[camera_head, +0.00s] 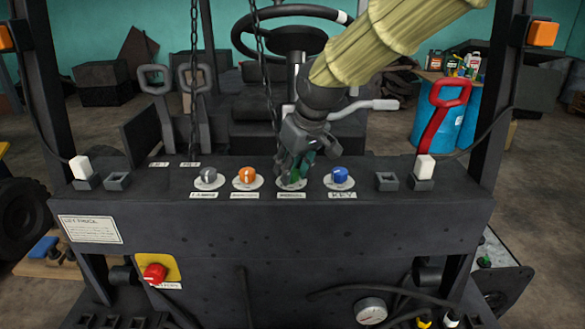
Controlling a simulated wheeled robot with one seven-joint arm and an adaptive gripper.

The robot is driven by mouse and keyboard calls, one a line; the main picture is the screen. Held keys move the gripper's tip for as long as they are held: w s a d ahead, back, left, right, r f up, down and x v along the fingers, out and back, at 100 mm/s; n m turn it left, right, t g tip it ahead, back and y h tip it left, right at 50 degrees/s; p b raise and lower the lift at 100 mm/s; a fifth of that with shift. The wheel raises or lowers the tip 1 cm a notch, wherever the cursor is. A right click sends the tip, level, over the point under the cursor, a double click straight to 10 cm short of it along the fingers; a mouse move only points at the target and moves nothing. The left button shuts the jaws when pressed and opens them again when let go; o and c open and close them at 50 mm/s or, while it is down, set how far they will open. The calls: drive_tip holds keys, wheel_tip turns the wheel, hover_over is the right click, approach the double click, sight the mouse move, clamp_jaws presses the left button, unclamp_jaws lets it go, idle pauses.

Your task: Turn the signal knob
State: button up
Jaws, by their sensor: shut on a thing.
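My gripper (297,158) points down at the dark front panel and is shut on the green knob (293,179), the third from the left in a row of knobs. The fingers hide most of this knob. To its left are an orange knob (247,175) and a grey knob (208,174). To its right is a blue knob (340,175). The label under the grey knob seems to read LAMPS and the one under the blue knob KEY. The labels under the orange and green knobs are too small to read, so I cannot tell which is marked signal.
A white switch stands at each end of the panel (170,230). A red knob on a yellow plate (156,272) is below left. The steering wheel (290,38), hanging chains (193,90) and a white-ended lever (372,106) stand behind, close to my arm. Dark posts flank the panel.

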drive_tip(key=o, duration=1)
drive_tip(key=shift+w, duration=0.1)
drive_tip(key=shift+o, duration=0.2)
drive_tip(key=shift+r, duration=0.1)
drive_tip(key=v, duration=1.2)
drive_tip(key=shift+d, duration=0.1)
drive_tip(key=shift+d, duration=0.1)
